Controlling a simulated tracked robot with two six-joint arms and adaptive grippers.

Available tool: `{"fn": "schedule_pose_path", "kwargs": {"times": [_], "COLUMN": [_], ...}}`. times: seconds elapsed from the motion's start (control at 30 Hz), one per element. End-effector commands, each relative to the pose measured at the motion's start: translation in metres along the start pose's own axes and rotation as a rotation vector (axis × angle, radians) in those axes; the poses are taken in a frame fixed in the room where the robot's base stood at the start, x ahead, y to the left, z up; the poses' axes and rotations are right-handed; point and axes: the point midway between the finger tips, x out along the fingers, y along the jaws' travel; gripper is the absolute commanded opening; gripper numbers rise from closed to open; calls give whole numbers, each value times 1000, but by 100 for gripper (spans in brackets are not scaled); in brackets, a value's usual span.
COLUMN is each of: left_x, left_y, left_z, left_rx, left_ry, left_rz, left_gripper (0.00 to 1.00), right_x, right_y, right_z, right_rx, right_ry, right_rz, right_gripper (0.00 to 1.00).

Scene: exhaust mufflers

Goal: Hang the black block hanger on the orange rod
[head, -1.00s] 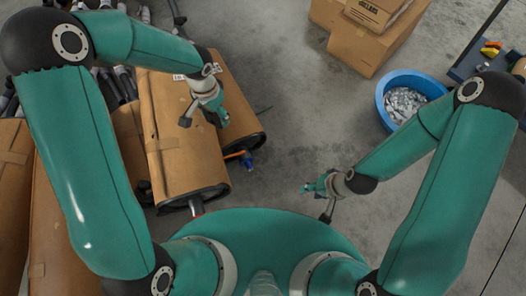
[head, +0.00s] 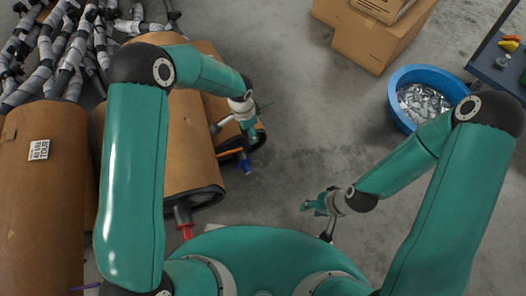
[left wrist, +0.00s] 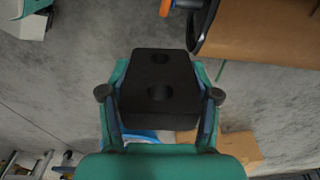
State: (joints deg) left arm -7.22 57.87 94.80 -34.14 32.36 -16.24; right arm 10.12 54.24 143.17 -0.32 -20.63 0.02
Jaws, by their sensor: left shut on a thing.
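The black block hanger (left wrist: 158,88), a dark block with two round holes, is between the fingers of my left gripper (left wrist: 160,100) in the left wrist view. My left gripper (head: 247,122) is shut on it; the hanger is hard to make out in the head view. The orange rod (head: 232,153) sticks out near the end of a brown muffler, just below my left gripper in the head view. Orange also shows at the top edge of the left wrist view (left wrist: 186,4), apart from the hanger. My right gripper (head: 316,206) is over bare floor; its jaw opening is unclear.
Large brown mufflers (head: 42,190) lie at the left, one with a red-tipped pipe (head: 185,222). Wrapped pipes (head: 68,45) are piled behind. Cardboard boxes (head: 375,38) and a blue tub (head: 396,108) of metal pieces stand at the right. The floor between is clear.

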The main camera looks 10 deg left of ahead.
Motion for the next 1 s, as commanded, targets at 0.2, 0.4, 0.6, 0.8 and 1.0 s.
{"fn": "schedule_pose_path", "kwargs": {"times": [0.2,0.4,0.6,0.8,1.0], "left_x": [72,111,127,128,127], "left_y": [6,11,13,12,10], "left_z": [-16,-28,-33,-31,-22], "left_rx": [106,181,217,223,220], "left_ry": [8,15,19,19,18], "left_rz": [2,1,0,0,1], "left_gripper": [27,27,27,27,27], "right_x": [48,72,80,79,78], "right_y": [17,26,29,29,28], "right_z": [0,0,0,0,0], "right_rx": [0,0,0,0,0], "right_ry": [0,0,0,0,0], "right_rz": [0,0,0,0,0], "right_gripper": [40,40,40,40,40]}}
